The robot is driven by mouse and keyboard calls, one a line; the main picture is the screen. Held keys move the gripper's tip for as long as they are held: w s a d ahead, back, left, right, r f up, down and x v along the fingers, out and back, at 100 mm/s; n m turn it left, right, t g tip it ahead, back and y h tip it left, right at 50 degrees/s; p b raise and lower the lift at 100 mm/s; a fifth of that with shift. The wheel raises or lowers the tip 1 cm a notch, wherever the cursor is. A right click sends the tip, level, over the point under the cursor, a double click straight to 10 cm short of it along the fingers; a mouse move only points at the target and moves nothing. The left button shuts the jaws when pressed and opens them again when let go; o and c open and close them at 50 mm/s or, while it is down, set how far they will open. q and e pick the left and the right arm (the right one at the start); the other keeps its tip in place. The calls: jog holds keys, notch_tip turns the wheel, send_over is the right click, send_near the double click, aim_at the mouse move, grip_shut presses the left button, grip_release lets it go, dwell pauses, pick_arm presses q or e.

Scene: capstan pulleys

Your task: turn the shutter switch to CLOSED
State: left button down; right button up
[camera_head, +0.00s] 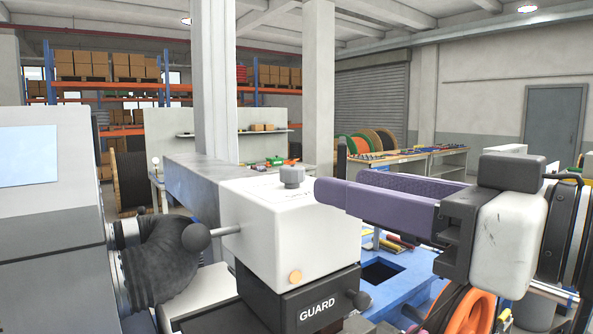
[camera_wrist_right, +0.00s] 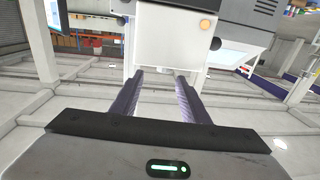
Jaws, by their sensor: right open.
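A grey round knob (camera_head: 291,177) stands on top of a white box (camera_head: 262,235), with small unreadable marks beside it. I cannot confirm that it is the shutter switch, nor read its setting. My right gripper (camera_head: 334,180) comes in from the right with long purple fingers, open and empty. Its tips are to the right of the knob, apart from it in the picture. In the right wrist view my right gripper (camera_wrist_right: 160,76) shows two parted fingers pointing at the white box (camera_wrist_right: 165,42); the knob cannot be made out there. My left gripper is not in view.
Below the box is a black block labelled GUARD (camera_head: 318,309), with an orange button (camera_head: 295,277) above it. A rod with a dark ball (camera_head: 196,238) sticks out left of the box. A grey beam (camera_head: 205,180) runs behind. A blue bench (camera_head: 400,290) lies below my right gripper.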

aim_at(300, 175)
jog(key=w+a, duration=0.2)
jog(key=a, duration=0.1)
jog(key=shift+w+a+r, duration=0.1)
jog(key=shift+w+a, duration=0.05)
jog(key=shift+a, duration=0.05)
jog(key=p+x, duration=0.1)
jog(key=x, duration=0.4)
jog(key=shift+w+a, duration=0.2)
jog(key=shift+w, duration=0.2)
grip_shut()
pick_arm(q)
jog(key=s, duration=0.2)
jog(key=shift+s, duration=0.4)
